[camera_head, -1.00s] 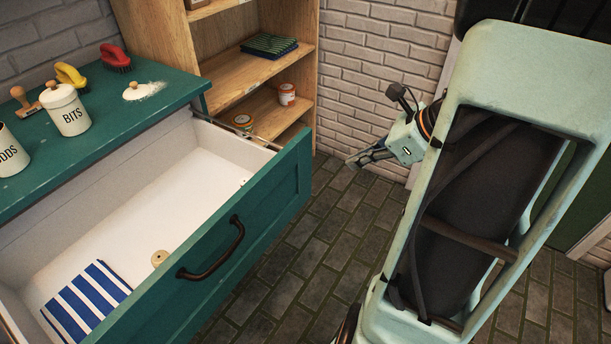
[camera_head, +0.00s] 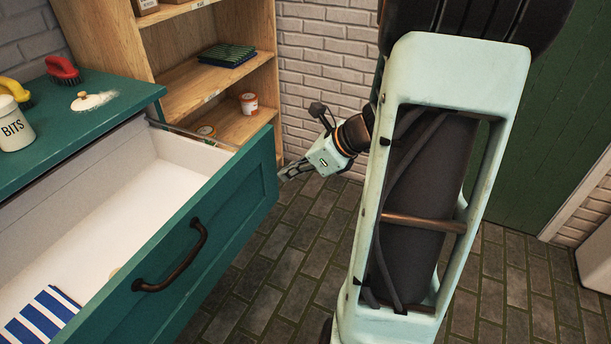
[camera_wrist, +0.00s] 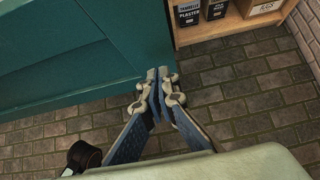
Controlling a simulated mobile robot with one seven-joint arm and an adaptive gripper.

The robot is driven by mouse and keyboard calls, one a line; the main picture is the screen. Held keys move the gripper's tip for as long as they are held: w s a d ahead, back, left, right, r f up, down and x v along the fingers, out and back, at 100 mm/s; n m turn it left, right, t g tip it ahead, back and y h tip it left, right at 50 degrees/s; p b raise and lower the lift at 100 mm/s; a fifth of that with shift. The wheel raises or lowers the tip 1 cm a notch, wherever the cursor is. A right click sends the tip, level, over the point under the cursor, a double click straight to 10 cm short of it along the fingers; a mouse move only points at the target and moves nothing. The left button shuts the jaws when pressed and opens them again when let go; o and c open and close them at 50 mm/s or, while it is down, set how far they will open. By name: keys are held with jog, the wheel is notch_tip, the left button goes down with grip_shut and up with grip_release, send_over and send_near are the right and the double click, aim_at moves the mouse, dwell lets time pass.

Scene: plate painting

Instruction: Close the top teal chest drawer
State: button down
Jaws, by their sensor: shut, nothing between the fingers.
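The top teal chest drawer (camera_head: 215,225) stands pulled well out, its white inside (camera_head: 130,215) showing. Its dark bowed handle (camera_head: 175,262) is on the front panel. Inside lies a blue-and-white striped cloth (camera_head: 42,318). My gripper (camera_head: 284,176) is shut and empty, at the far right end of the drawer front in the head view. In the wrist view my shut fingertips (camera_wrist: 158,78) are beside the lower right corner of a teal panel (camera_wrist: 80,50). I cannot tell whether they touch it.
An open wooden shelf (camera_head: 200,85) stands behind. The brick floor (camera_head: 320,225) right of the drawer is clear.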

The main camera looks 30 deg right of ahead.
jog(key=shift+w+a, duration=0.45)
jog(key=shift+w, duration=0.2)
jog(key=shift+w+a, duration=0.1)
